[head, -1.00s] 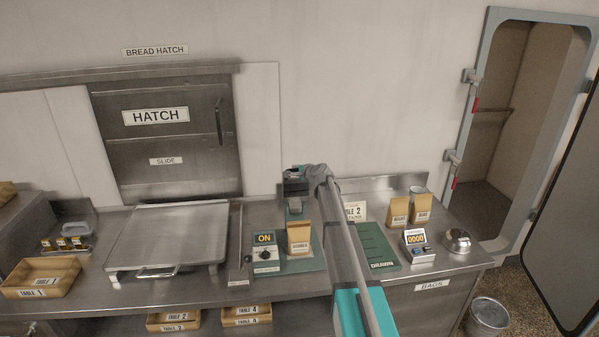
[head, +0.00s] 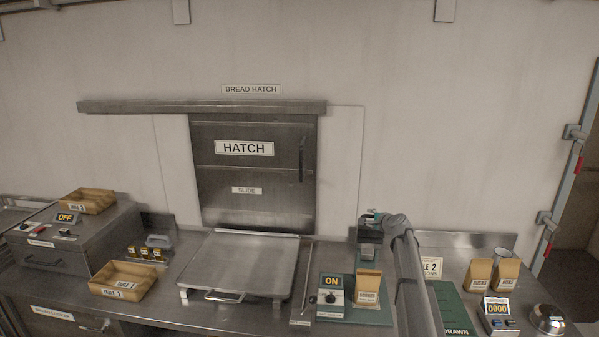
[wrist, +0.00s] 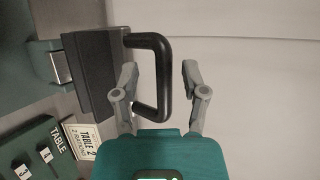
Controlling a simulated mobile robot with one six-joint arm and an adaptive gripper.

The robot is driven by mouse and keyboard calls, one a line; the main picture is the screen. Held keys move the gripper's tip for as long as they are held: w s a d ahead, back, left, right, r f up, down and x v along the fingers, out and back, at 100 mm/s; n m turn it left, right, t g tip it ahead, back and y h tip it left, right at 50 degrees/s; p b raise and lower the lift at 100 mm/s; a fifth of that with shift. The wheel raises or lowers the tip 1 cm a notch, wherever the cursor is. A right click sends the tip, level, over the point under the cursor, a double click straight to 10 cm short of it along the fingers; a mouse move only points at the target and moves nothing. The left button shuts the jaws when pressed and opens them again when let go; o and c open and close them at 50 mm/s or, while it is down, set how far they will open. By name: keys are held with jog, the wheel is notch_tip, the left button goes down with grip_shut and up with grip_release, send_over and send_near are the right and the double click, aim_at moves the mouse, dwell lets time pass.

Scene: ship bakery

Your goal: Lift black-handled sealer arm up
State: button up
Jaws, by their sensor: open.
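The sealer's black handle (wrist: 163,78) shows in the wrist view as a loop fixed to a dark grey block, the sealer arm (wrist: 88,75). My gripper (wrist: 160,70) is open, with one finger on each side of the handle's outer bar. The left finger reaches into or over the loop; I cannot tell whether either finger touches the handle. In the head view the sealer (head: 369,251) stands behind a brown paper bag (head: 368,287). My gripper (head: 374,216) is at its top, mostly hidden by my wrist.
A control box (head: 331,296) reading ON stands left of the bag. A flat metal plate (head: 240,265) is further left, below the hatch (head: 255,175). To the right are a green mat (head: 450,305), more bags (head: 479,274) and a counter device (head: 497,313).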

jog(key=s+a+f+n+g+b, duration=0.4)
jog(key=s+a+f, duration=0.3)
jog(key=s, duration=0.4)
jog(key=s+a+f+n+g+b, duration=0.25)
jog(key=s+a+f+n, duration=0.4)
jog(key=s, duration=0.55)
jog(key=s+f+n+g+h+b, duration=0.2)
jog(key=s+f, duration=0.3)
jog(key=s, duration=0.7)
jog(key=s+a+f+n+g+h+b, duration=0.1)
jog(key=s+f+n+g+h+b, duration=0.1)
jog(key=s, duration=1)
notch_tip(320, 180, down, 3)
jog(key=n+g+b, duration=0.1)
jog(key=n+g, duration=0.1)
jog(key=g, duration=0.1)
jog(key=shift+s, duration=0.25)
jog(key=shift+f, duration=0.1)
